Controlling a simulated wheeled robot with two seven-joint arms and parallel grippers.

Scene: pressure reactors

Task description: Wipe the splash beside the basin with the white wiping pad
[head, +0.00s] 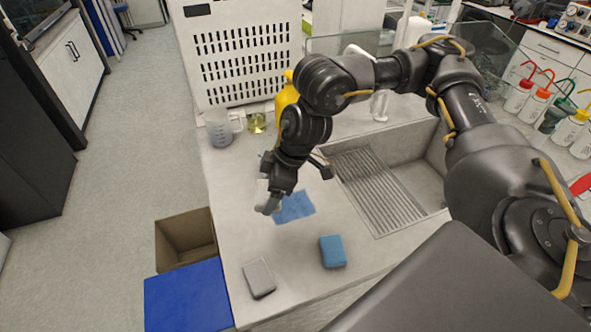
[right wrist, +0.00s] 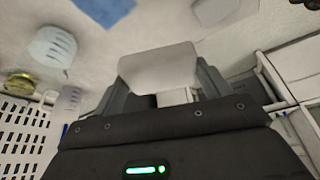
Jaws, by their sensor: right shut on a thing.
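The splash (head: 294,207) is a flat blue patch on the pale counter, left of the basin (head: 425,160). It also shows at the top edge of the right wrist view (right wrist: 106,8). My right gripper (head: 267,197) is shut on the white wiping pad (head: 261,191), just left of the splash. In the right wrist view the pad (right wrist: 158,66) sits between the two fingers. The fingers partly hide the pad in the head view, and I cannot tell whether it touches the counter. My left gripper is not in view.
A blue block (head: 332,251) and a grey block (head: 258,277) lie on the front counter. A beaker (head: 218,128), a small yellow-filled vessel (head: 257,123) and a yellow bottle (head: 286,98) stand behind. An open box (head: 187,228) and a blue lid (head: 188,298) are left of the counter.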

